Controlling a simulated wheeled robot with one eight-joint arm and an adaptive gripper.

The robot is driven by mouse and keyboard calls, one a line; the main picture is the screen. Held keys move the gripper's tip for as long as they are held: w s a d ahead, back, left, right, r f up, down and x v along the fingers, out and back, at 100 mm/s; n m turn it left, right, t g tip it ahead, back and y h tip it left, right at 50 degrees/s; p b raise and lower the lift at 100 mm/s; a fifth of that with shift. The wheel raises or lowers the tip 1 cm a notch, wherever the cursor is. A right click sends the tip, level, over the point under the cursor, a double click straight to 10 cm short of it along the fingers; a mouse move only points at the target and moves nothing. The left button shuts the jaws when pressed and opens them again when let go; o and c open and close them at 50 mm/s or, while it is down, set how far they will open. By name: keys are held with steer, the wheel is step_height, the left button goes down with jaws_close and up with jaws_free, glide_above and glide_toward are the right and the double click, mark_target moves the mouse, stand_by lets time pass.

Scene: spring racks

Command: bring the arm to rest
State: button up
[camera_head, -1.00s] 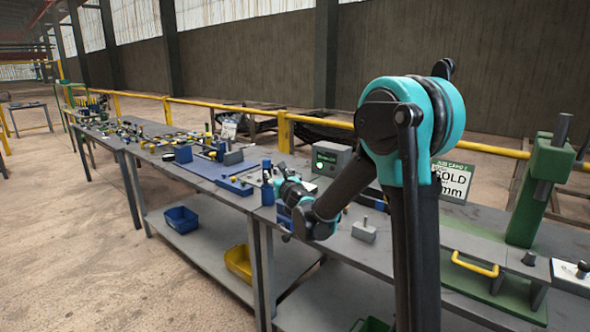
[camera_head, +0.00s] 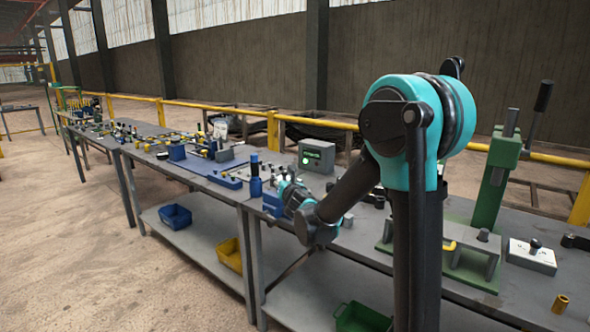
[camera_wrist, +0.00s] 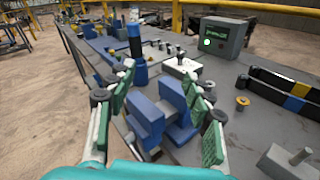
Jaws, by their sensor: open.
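My gripper (camera_head: 290,190) is at the end of my arm, over the front part of the long grey bench (camera_head: 215,189). In the wrist view its two green-padded fingers (camera_wrist: 163,100) stand apart. A blue block-shaped fixture (camera_wrist: 145,122) shows between and beyond the fingers; I cannot tell whether they touch it. Nothing is visibly held. My arm is bent, with its forearm reaching down to the left.
A blue and black upright cylinder (camera_head: 255,180) stands close by the gripper. A grey box with a green display (camera_head: 317,155) is behind. A green press (camera_head: 494,180) stands at right. Blue (camera_head: 175,216), yellow (camera_head: 230,254) and green bins (camera_head: 360,318) sit on the lower shelf.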

steer(key=s+d+f+m+g+h, duration=0.2)
steer(key=s+d+f+m+h, duration=0.15)
steer(key=s+d+m, duration=0.45)
steer(key=s+d+f+m+g+h, duration=0.25)
steer(key=s+d+f+m, duration=0.25)
steer(key=d+m, duration=0.6)
steer(key=s+d+f+m+g, duration=0.1)
steer(key=s+f+m, duration=0.3)
steer(key=s, duration=0.4)
steer(key=s+d+f+m+g+y, duration=0.1)
steer(key=s+d+f+m+g, duration=0.1)
steer(key=s+f+m+g, duration=0.2)
steer(key=s+d+f+m+g+y, duration=0.1)
steer(key=s+f+m+g, duration=0.1)
steer(key=s+f+m, duration=0.3)
steer(key=s+m, duration=0.3)
steer(key=s, duration=0.4)
steer(key=shift+d, duration=0.2)
steer(key=shift+s+f+g, duration=0.1)
steer(key=shift+g, duration=0.15)
